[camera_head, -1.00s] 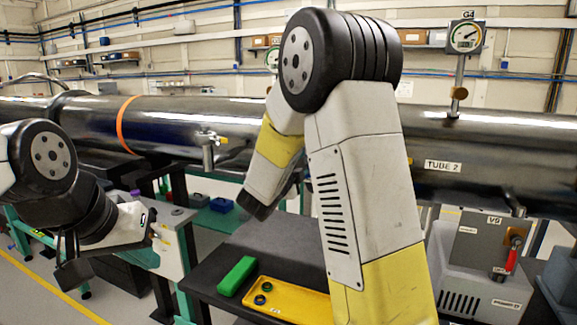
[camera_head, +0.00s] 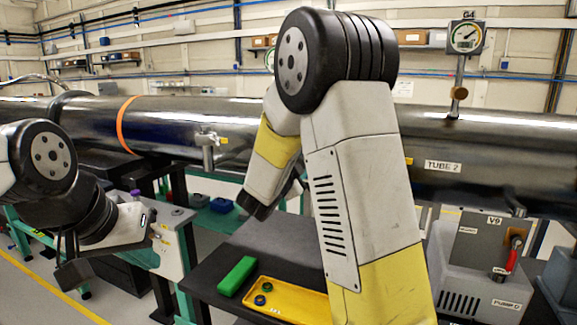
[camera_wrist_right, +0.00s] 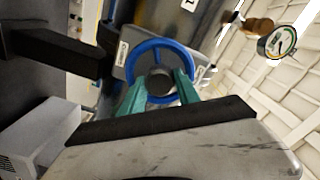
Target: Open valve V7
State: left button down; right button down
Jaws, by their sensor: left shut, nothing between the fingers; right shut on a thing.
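In the right wrist view a blue handwheel (camera_wrist_right: 132,62) with a dark round hub stands in front of a small label too blurred to read, so I cannot confirm it is V7. My right gripper (camera_wrist_right: 160,82) has its two teal fingers at the wheel's lower part, either side of the hub, and is shut on it. In the head view the wheel is hidden and the right arm's dark wrist end (camera_head: 258,204) points down-left. My left gripper (camera_head: 72,262) is shut and empty at the lower left, away from the wheel.
A long dark tube (camera_head: 450,140) with gauge G4 (camera_head: 465,37) crosses the view. A red-handled valve (camera_head: 514,252) marked V9 is at right. A green block (camera_head: 236,276) and yellow tray (camera_head: 290,298) lie on the dark table. Floor is clear at lower left.

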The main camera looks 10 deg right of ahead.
jog(key=shift+a+f, duration=0.1)
jog(key=c, duration=0.9)
grip_release()
jog(key=shift+s, duration=0.1)
jog(key=v, duration=0.7)
jog(key=shift+s+a, duration=0.2)
jog(key=shift+s, duration=0.1)
jog(key=shift+d, duration=0.1)
